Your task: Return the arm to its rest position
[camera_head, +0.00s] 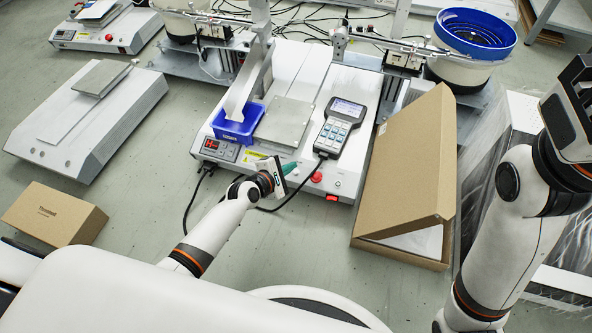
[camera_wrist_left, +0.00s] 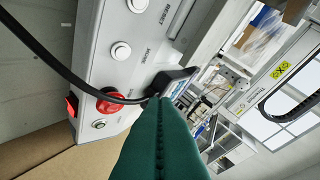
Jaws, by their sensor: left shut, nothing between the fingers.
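My left gripper (camera_head: 289,169) is at the front of the middle screwdriver machine (camera_head: 348,92), close to its control panel and left of the red stop button (camera_head: 317,177). Its teal fingers are closed together with nothing between them. In the left wrist view the shut green fingers (camera_wrist_left: 160,135) fill the lower middle. Behind them are the machine's front panel, with a red knob (camera_wrist_left: 110,100) and round white buttons. My right arm (camera_head: 505,220) stands raised at the right edge of the head view. No fingers of the right gripper show.
A blue bin (camera_head: 237,127) and a handheld keypad (camera_head: 338,127) sit on the machine. A small brown box (camera_head: 54,214) lies at left. A black cable (camera_wrist_left: 60,65) crosses the machine front.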

